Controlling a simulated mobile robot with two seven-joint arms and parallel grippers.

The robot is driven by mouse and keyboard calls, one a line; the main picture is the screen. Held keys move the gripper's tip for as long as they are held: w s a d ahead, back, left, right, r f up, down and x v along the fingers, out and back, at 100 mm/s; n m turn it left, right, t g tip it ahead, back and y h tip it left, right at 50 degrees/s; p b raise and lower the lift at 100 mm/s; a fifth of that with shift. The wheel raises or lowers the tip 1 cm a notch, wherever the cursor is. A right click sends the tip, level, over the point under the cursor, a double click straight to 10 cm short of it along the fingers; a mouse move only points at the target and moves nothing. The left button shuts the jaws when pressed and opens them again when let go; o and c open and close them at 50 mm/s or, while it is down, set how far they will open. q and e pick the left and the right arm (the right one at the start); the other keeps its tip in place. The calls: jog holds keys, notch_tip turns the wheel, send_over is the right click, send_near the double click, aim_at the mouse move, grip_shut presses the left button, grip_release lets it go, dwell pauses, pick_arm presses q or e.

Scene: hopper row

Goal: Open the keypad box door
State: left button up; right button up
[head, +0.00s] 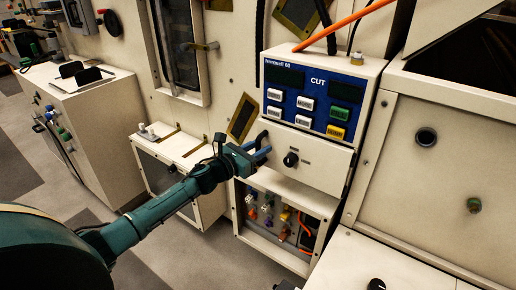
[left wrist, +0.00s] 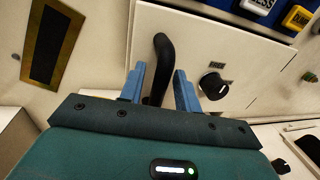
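The keypad box (head: 371,75) is a white cabinet with a blue keypad panel (head: 313,97) marked CUT. Below the keypad is a white door panel (head: 325,172) with a round black knob (head: 290,159), which also shows in the left wrist view (left wrist: 213,86). The door looks closed, though I cannot tell if it sits flush. A curved black handle (left wrist: 163,62) stands at the door's left side. My left gripper (head: 264,153) is at this handle. In the left wrist view its blue fingers (left wrist: 160,86) are apart, with the handle's lower part between them. My right gripper is out of view.
Below the door is an open compartment (head: 280,217) with wires and coloured parts. A large white cabinet (head: 440,165) stands close on the right. A lower white box (head: 160,165) is behind my left arm. Grey floor (head: 235,262) is clear in front.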

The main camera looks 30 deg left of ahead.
pick_arm(q)
grip_shut()
dwell(0.3)
dwell(0.4)
